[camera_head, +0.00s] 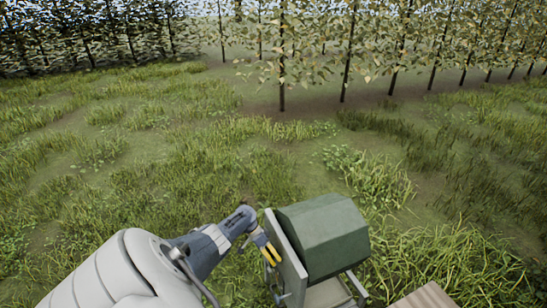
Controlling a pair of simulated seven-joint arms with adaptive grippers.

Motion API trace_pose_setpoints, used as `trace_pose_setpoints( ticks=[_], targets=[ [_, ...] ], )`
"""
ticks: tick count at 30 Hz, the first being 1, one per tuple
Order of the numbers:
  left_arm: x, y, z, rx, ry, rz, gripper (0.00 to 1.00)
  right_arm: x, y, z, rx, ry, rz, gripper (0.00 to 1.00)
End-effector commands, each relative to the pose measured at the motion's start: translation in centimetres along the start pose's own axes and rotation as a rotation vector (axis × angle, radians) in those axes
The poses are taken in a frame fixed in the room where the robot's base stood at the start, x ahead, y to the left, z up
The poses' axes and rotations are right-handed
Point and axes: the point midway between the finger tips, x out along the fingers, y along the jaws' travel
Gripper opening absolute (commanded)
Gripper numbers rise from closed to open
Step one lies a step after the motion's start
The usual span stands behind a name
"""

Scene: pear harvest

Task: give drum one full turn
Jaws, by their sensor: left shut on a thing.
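The green faceted drum (325,237) sits on a light frame at the lower middle right. A pale upright board (287,258) stands at its left end. My left gripper (270,254), with yellow fingers, is at the outer left side of this board. It is shut on what appears to be the drum's crank handle, mostly hidden by the fingers. A small grey-blue part shows just below the fingers. My right gripper is out of view.
The drum's frame legs (352,287) stand in the grass. A wooden surface (425,298) shows at the bottom right edge. Open grass lies beyond and to the left, with rows of trees (345,55) at the back.

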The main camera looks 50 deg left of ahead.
Motion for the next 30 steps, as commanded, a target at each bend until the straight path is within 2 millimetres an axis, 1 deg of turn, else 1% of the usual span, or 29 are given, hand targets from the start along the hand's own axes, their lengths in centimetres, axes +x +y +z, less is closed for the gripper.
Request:
trace_pose_setpoints(
  ticks=[1,10,11,16,25,30],
  targets=[
    [0.3,0.2,0.1,0.001,-0.002,0.007,0.00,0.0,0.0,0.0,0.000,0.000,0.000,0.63],
    [0.3,0.2,0.1,0.001,-0.003,0.008,0.00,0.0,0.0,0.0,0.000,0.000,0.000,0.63],
    [0.3,0.2,0.1,0.001,-0.003,0.008,0.23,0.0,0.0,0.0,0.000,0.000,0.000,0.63],
    [0.2,0.2,0.1,0.001,-0.002,0.007,0.43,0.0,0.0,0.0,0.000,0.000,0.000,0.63],
    [0.0,0.1,0.0,0.001,-0.001,0.005,0.44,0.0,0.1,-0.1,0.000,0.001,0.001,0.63],
    [-1.2,0.0,0.1,0.001,-0.001,0.003,0.44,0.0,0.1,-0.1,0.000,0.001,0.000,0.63]
  ],
)
